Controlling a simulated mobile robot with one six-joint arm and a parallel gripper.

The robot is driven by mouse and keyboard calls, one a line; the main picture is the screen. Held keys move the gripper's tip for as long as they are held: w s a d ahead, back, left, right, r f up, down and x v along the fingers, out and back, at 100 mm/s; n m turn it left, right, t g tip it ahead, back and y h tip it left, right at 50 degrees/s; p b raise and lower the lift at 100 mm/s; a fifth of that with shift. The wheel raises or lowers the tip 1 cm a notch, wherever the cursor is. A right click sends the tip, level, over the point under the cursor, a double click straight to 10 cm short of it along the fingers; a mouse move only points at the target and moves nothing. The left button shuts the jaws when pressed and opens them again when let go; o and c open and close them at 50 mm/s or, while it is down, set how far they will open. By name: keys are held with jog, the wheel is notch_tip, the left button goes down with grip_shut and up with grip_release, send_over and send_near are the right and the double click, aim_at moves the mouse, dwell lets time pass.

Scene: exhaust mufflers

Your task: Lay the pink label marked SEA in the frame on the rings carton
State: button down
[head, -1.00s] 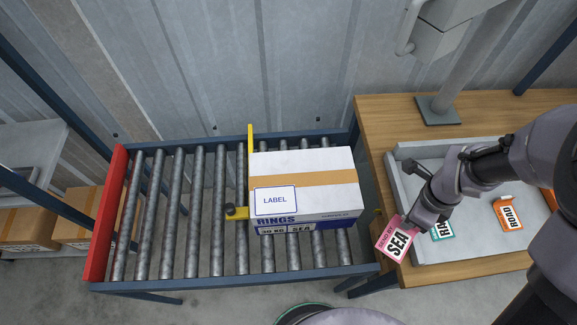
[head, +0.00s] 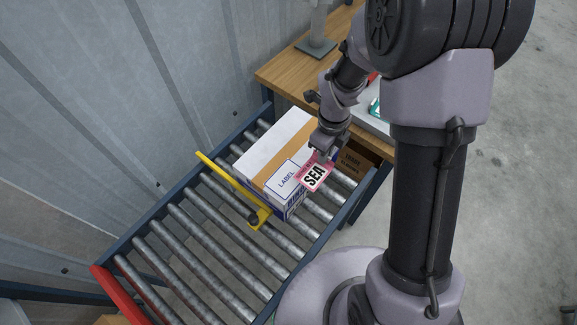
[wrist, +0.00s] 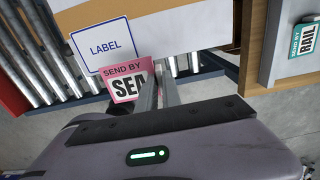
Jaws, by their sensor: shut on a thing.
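The pink SEA label (head: 314,176) is held in my gripper (head: 323,153), which is shut on it. In the head view it appears at the near right edge of the rings carton (head: 272,140), overlapping the right side of the printed LABEL frame (head: 287,180). In the wrist view the pink label (wrist: 128,79) is between the finger ends, just below and right of the blue-outlined frame (wrist: 104,46). Its right end is hidden behind the fingers. I cannot tell its height above the carton.
The carton stands on a roller conveyor (head: 215,230), against a yellow stop (head: 233,184). A wooden bench (head: 283,75) is beyond it, with a green RAIL label (wrist: 302,40) to the right in the wrist view. Another brown carton (head: 356,162) is below the bench.

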jog(key=a, duration=0.7)
jog(key=shift+f, duration=0.35)
jog(key=shift+a+f+b, duration=0.25)
jog(key=shift+b, duration=0.1)
jog(key=shift+f+b, duration=0.4)
jog(key=shift+f, duration=1.1)
jog(key=shift+f, duration=0.15)
jog(key=c, duration=1.5)
grip_release()
